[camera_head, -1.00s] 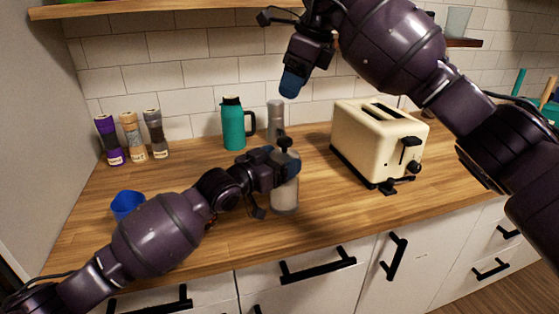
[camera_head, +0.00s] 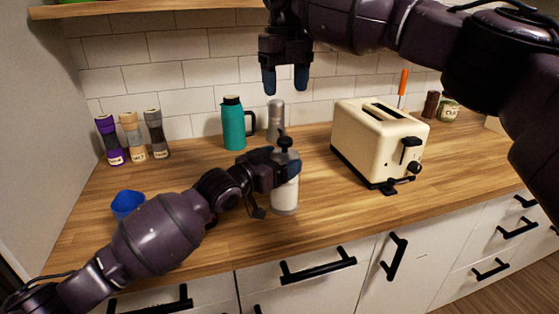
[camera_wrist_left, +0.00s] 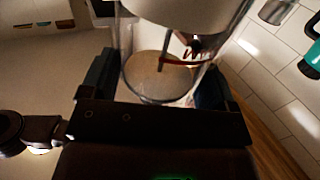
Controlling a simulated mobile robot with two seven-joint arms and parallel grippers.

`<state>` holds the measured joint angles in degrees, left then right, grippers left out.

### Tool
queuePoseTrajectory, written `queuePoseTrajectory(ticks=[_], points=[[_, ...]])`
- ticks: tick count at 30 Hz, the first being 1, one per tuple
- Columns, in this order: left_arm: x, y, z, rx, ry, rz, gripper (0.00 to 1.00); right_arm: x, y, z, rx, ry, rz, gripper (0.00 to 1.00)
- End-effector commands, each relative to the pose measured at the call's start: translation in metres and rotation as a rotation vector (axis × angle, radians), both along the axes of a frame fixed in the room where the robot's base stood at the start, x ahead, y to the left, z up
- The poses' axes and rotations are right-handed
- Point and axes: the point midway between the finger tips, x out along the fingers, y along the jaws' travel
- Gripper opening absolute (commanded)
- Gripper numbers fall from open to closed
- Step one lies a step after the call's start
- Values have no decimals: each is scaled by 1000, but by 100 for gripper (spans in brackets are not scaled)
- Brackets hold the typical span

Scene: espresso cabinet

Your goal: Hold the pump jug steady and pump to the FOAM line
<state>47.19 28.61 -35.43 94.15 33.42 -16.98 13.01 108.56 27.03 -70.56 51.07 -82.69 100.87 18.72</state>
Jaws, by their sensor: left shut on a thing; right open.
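The pump jug (camera_head: 285,194) is a clear upright cylinder with pale contents and a dark pump knob (camera_head: 284,141) on top. It stands on the wooden counter. My left gripper (camera_head: 284,168) is shut around its upper body from the left. In the left wrist view the clear jug wall (camera_wrist_left: 126,45) sits between the fingers, with a red line and small red marks (camera_wrist_left: 190,50) on it; I cannot read them. My right gripper (camera_head: 285,78) is open and empty, pointing down above the knob, with a clear gap between them.
A cream toaster (camera_head: 380,140) stands right of the jug. A teal flask (camera_head: 233,125) and a grey canister (camera_head: 275,121) stand behind it. A blue cup (camera_head: 127,204) and several grinders (camera_head: 132,138) are at the left. The counter front right of the jug is clear.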

Motion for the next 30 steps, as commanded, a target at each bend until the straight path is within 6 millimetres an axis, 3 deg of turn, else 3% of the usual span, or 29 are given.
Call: queuePoseTrajectory(ticks=[30], points=[[0, 0, 0, 0, 0, 0, 43, 0, 0, -108, 0, 1, -2, 63]])
